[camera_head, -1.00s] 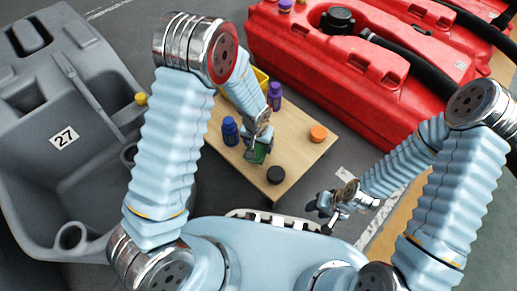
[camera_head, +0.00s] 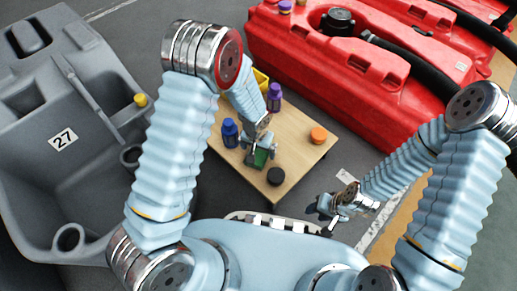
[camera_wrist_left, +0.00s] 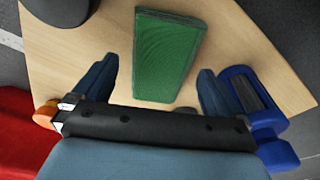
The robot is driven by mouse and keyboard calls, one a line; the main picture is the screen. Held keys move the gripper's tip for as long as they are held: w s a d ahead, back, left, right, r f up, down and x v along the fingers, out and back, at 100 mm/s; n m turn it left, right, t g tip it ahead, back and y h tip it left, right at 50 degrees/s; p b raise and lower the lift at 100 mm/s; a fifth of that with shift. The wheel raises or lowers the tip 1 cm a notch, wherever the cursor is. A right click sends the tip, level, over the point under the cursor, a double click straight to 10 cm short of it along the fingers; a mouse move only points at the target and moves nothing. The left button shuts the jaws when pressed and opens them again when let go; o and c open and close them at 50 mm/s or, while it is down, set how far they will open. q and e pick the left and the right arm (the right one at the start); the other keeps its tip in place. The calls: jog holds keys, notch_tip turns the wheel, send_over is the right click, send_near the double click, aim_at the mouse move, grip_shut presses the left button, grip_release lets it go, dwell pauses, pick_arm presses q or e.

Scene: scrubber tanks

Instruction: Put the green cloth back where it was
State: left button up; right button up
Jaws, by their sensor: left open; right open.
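The green cloth (camera_wrist_left: 167,55) is a folded rectangular pad lying on the wooden table (camera_wrist_left: 90,50). It also shows in the head view (camera_head: 261,157), partly hidden by my left gripper. My left gripper (camera_head: 258,160) is over the table at the cloth; in the left wrist view its two fingers (camera_wrist_left: 158,90) are apart, with the near end of the cloth between or just beyond them. I cannot tell whether either finger touches it. My right gripper (camera_head: 325,207) is off the table's front right side, away from the cloth, open and empty.
On the table are a dark blue bottle (camera_head: 229,132), a purple bottle (camera_head: 274,97), an orange lid (camera_head: 318,134), a black lid (camera_head: 275,176) and a yellow container (camera_head: 261,79). A grey tank (camera_head: 40,185) stands left, a red tank (camera_head: 340,75) behind right.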

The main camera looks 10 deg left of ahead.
aim_at(257, 155)
pick_arm(q)
notch_tip(257, 155, up, 11)
jog(key=s+p, duration=0.1)
jog(key=p, duration=0.1)
jog(key=shift+s+a, duration=0.15)
jog(key=shift+s, duration=0.05)
jog(key=shift+f, duration=0.1)
